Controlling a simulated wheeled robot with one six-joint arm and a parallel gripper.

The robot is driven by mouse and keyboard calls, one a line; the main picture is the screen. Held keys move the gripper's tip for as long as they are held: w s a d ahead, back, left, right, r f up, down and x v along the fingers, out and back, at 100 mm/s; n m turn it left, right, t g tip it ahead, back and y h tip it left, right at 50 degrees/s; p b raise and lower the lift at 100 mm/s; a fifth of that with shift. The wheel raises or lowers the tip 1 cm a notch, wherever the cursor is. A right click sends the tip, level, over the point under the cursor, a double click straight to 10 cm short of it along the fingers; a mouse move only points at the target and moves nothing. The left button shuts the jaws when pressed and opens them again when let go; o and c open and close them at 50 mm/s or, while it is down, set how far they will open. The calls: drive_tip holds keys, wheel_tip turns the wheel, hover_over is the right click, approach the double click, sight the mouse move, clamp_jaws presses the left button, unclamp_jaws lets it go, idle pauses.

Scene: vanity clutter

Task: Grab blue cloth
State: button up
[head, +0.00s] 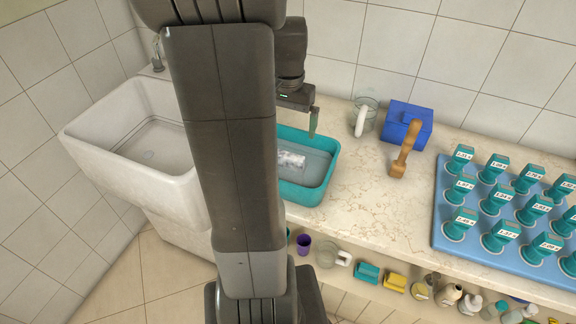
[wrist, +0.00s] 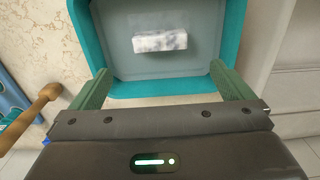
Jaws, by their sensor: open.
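My gripper (wrist: 160,73) is open and empty, its two green fingers spread over the near rim of a teal basin (wrist: 122,89). In the head view my gripper (head: 313,121) hangs above this basin (head: 325,178), partly hidden by my arm. A white and pale grey mottled block (wrist: 160,40) lies on the basin floor, beyond the fingertips and apart from them; it also shows in the head view (head: 291,160). I see no item that is clearly a blue cloth. A deep blue boxy item (head: 405,124) stands by the wall, and I cannot tell whether it is cloth.
A white sink (head: 110,165) is at the left. A glass jug (head: 366,115) and a wooden-handled tool (head: 405,150) stand right of the basin. A blue tray (head: 445,215) of several labelled teal items fills the right. Small things line a lower shelf.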

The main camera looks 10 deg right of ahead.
sight(288, 155)
idle(0.3)
drive_tip(key=f+p, duration=0.1)
drive_tip(key=f, duration=0.1)
drive_tip(key=f+p, duration=0.1)
drive_tip(key=f, duration=0.1)
drive_tip(key=f+p, duration=0.1)
drive_tip(key=f, duration=0.2)
drive_tip(key=shift+w+d, duration=0.1)
drive_tip(key=shift+d, duration=0.15)
drive_tip(key=shift+a+f+p, duration=0.15)
drive_tip(key=shift+f+p, duration=0.15)
drive_tip(key=shift+f, duration=1.05)
drive_tip(key=shift+a+f+p, duration=0.1)
drive_tip(key=shift+f+p, duration=0.2)
drive_tip(key=shift+f, duration=1)
drive_tip(key=c, duration=0.9)
